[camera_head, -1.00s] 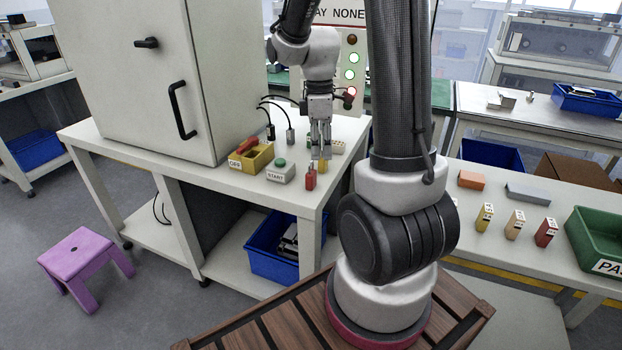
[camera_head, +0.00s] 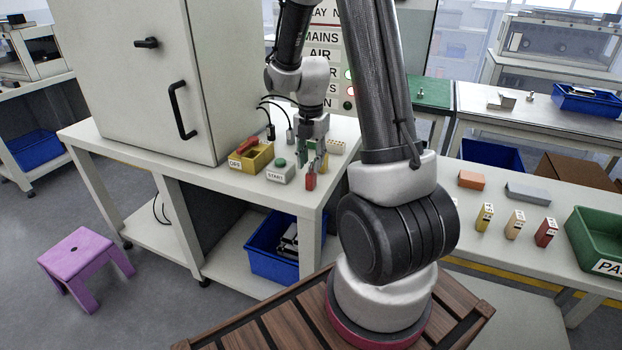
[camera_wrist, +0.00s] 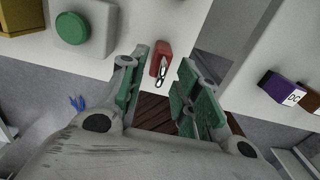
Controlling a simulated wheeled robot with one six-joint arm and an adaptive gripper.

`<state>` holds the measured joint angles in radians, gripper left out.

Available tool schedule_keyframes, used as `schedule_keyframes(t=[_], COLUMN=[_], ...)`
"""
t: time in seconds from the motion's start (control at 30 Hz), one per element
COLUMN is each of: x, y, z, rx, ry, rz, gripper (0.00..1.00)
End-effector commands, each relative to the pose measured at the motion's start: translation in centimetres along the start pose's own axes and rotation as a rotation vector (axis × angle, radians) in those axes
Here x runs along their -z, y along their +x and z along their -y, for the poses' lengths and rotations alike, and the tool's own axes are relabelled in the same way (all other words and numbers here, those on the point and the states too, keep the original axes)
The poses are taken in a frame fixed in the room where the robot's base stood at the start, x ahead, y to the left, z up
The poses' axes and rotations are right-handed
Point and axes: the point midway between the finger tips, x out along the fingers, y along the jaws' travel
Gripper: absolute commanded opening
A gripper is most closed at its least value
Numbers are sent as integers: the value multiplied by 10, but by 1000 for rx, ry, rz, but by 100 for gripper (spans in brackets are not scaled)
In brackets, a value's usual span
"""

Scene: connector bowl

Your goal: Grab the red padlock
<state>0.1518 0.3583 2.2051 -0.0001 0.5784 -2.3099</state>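The red padlock (camera_head: 311,180) stands near the front edge of the white bench, just right of the START button box (camera_head: 280,171). In the wrist view the padlock (camera_wrist: 161,60) shows its red body and a metal shackle. It lies between and beyond the two green-padded fingers of my gripper (camera_wrist: 164,92), closer to the left finger. My gripper (camera_head: 312,160) is open and above and behind the padlock in the head view. A gap shows between the fingers and the padlock is not held.
The tall cabinet (camera_head: 150,80) stands at the bench's left. Several labelled blocks and a green tray (camera_head: 597,240) are on the right bench. A purple stool (camera_head: 83,262) stands on the floor.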

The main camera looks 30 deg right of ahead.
Motion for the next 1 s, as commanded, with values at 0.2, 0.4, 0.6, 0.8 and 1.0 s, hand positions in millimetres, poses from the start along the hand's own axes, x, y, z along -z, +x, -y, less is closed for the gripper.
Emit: schedule_keyframes(t=[0.2,0.4,0.6,0.8,1.0], x=[0,0,0,0,-1], y=[14,13,13,13,5], z=[1,0,0,0,0], rx=[0,0,0,0,-3], ry=[1,2,2,2,2], rz=[0,0,0,1,3], gripper=[32,21,0,0,0])
